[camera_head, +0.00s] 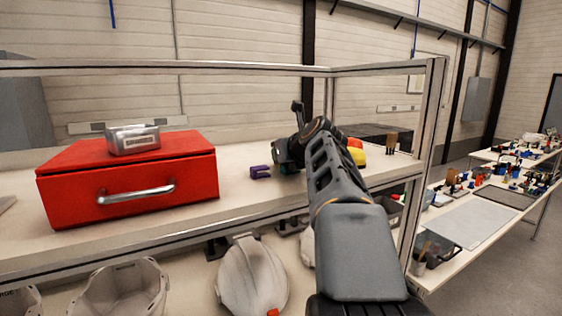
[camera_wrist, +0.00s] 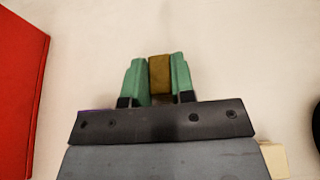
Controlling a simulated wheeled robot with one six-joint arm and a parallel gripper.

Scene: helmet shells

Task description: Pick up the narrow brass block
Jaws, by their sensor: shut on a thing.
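The narrow brass block (camera_wrist: 160,72) is a small brownish-gold piece in the wrist view. My gripper (camera_wrist: 160,80) has its two green fingers on either side of it, shut on it. The lower part of the block is hidden by the gripper body. In the head view my gripper (camera_head: 290,168) is over the shelf top, right of the purple piece, and my arm and wrist hide most of it. The block cannot be made out in the head view.
A red box (camera_head: 150,180) with a metal tin (camera_head: 133,139) on top stands left on the shelf (camera_head: 245,205). A purple piece (camera_head: 260,172) lies close left of my gripper. Yellow and red items (camera_head: 356,152) are to the right. White helmet shells (camera_head: 250,275) sit below.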

